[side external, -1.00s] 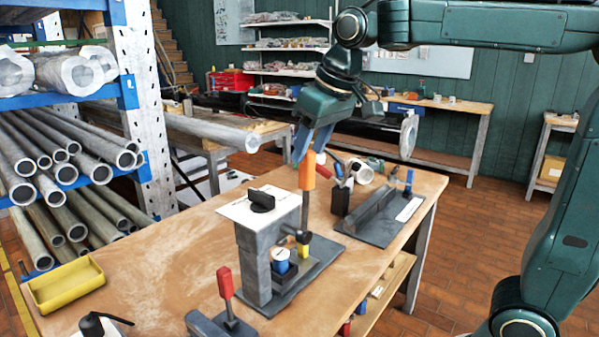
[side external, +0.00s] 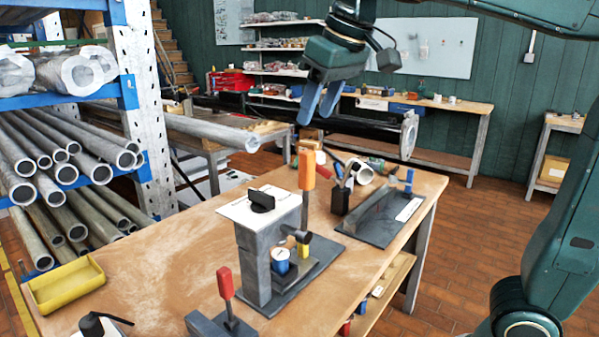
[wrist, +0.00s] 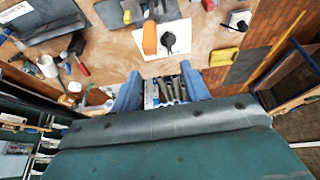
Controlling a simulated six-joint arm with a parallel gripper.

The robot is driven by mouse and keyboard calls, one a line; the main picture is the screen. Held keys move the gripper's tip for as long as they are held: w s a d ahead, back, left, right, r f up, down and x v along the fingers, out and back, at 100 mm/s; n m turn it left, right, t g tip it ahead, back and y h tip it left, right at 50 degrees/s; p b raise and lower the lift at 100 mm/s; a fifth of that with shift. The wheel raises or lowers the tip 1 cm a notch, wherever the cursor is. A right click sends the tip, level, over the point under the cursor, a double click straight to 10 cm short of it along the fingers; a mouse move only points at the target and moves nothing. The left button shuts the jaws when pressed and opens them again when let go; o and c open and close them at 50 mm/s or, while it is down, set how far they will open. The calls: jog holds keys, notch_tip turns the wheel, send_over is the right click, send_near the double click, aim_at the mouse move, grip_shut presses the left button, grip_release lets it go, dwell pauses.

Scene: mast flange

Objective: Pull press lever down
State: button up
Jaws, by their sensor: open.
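The press (side external: 262,245) is a grey column on a base plate, with a white top plate carrying a black knob. Its lever (side external: 306,170) has an orange grip and stands upright at the column's right side. In the wrist view the orange grip (wrist: 150,38) shows beside the white plate. My gripper (side external: 315,118) is open and empty, above the lever and apart from it. Its two blue fingers frame a gap in the wrist view (wrist: 161,74), with the lever grip beyond them. A blue-and-white cylinder (side external: 280,260) sits low on the press.
A fixture with a red handle (side external: 224,283) stands at the table's front. A yellow bin (side external: 66,286) lies at the left. A black holder with tools (side external: 340,198) and a grey angled fixture (side external: 385,215) stand right of the press. The table's left middle is clear.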

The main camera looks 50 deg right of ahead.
jog(key=shift+w+a, duration=0.2)
jog(key=shift+a, duration=0.25)
jog(key=shift+a+f+h, duration=0.15)
jog(key=shift+a+h, duration=0.15)
jog(key=shift+a, duration=0.1)
jog(key=shift+s+a+f+h, duration=0.25)
jog(key=shift+s+a+h, duration=0.15)
jog(key=shift+s+a, duration=0.4)
jog(key=shift+a, duration=0.1)
dwell(0.3)
jog(key=shift+w+d+r+y, duration=0.15)
jog(key=shift+d+y, duration=0.25)
jog(key=shift+d, duration=0.6)
jog(key=shift+s+d+r+y, duration=0.1)
jog(key=shift+d+y, duration=0.3)
jog(key=shift+d, duration=0.65)
jog(key=shift+w+d+r+y, duration=0.15)
jog(key=shift+d+y, duration=0.25)
jog(key=shift+d, duration=0.6)
